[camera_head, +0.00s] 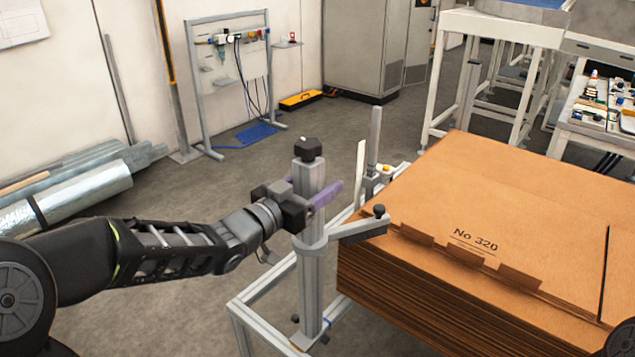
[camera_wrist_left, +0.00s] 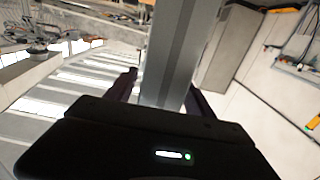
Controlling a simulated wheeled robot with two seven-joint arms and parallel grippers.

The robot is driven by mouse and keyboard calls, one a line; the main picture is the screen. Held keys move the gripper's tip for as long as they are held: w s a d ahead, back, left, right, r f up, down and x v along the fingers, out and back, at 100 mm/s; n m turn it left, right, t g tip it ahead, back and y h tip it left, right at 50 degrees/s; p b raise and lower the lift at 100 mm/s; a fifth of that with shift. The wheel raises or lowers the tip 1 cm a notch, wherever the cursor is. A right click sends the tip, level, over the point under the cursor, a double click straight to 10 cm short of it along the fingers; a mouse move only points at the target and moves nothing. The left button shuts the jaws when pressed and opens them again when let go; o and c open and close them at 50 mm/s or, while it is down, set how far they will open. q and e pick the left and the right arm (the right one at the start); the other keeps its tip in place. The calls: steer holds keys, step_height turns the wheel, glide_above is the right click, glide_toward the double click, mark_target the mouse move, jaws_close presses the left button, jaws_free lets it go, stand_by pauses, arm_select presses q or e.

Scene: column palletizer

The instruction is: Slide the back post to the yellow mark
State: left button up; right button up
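A grey metal post (camera_head: 310,258) with a black knob on top stands upright on a light metal frame (camera_head: 243,325) beside a cardboard stack. A side arm with a small black knob reaches from it toward the stack. My left gripper (camera_head: 326,198) is at its upper part, with purple fingers on either side. In the left wrist view the post (camera_wrist_left: 178,55) passes between the fingers, with a small gap at the left finger. A second, thinner grey post (camera_head: 374,138) stands farther back. I cannot tell which is the back post. A small yellow spot (camera_head: 385,168) shows near the second post. My right gripper is out of view.
The brown cardboard stack (camera_head: 500,205), marked "No 320", fills the right side, close to the post and its side arm. A white table frame (camera_head: 497,28) stands behind it. Grey floor (camera_head: 190,215) is clear behind my left arm. Metal rolls (camera_head: 85,190) lie by the left wall.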

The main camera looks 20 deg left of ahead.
mark_target(301, 194)
arm_select(q)
steer(key=shift+v, duration=3.95)
